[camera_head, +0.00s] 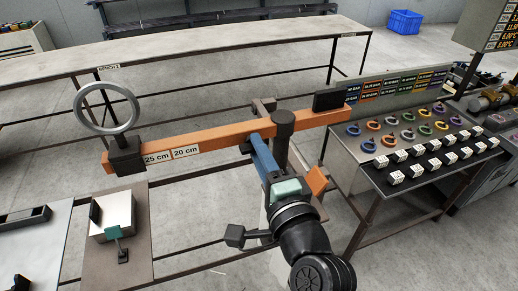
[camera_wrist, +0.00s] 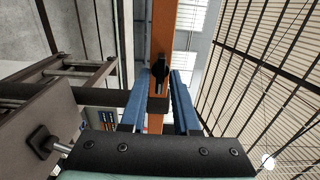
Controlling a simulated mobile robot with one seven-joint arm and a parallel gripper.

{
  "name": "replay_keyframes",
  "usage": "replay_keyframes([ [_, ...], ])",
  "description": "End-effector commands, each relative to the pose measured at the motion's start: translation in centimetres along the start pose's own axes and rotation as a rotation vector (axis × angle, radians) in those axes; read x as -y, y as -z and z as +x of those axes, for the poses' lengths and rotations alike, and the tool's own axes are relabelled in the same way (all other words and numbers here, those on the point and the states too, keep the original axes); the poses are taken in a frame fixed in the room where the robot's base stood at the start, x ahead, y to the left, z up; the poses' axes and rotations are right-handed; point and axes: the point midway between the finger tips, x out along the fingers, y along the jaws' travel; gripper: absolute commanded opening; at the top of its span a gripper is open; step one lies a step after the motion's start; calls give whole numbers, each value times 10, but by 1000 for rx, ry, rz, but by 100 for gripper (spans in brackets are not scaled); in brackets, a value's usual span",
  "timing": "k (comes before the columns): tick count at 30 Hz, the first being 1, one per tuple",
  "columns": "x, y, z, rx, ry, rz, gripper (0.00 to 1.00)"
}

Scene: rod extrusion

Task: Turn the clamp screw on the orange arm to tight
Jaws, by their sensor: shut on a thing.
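The orange arm (camera_head: 212,139) runs across the head view on a dark post. It carries a silver ring on a dark block at its left end and a black block at its right end. In the wrist view the orange arm (camera_wrist: 163,30) runs upright in the picture. The black clamp screw (camera_wrist: 161,72) stands in front of it, above a dark collar (camera_wrist: 158,104). My gripper (camera_wrist: 161,80) has its blue fingers on both sides of the screw, shut on it. In the head view my gripper (camera_head: 257,142) hides the screw. How tight it is cannot be told.
A rack (camera_head: 410,130) with colored rings and white cubes stands at the right. A long bench (camera_head: 200,50) is behind. A small stand with a white block (camera_head: 118,212) is at lower left. Dark frame rails (camera_wrist: 70,70) lie left in the wrist view.

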Motion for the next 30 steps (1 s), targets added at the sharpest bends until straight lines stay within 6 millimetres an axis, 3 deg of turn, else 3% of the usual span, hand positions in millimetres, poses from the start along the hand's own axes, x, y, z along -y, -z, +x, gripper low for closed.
replay_keyframes([
  [8, 0, 0, 0, 0, -1, 2, 0],
  [9, 0, 0, 0, 0, -1, 2, 31],
  [11, 0, 0, 0, 0, -1, 2, 42],
  [23, -2, 1, -6, -1, 0, 1, 42],
  [30, -6, 1, -46, -4, 0, -1, 42],
])
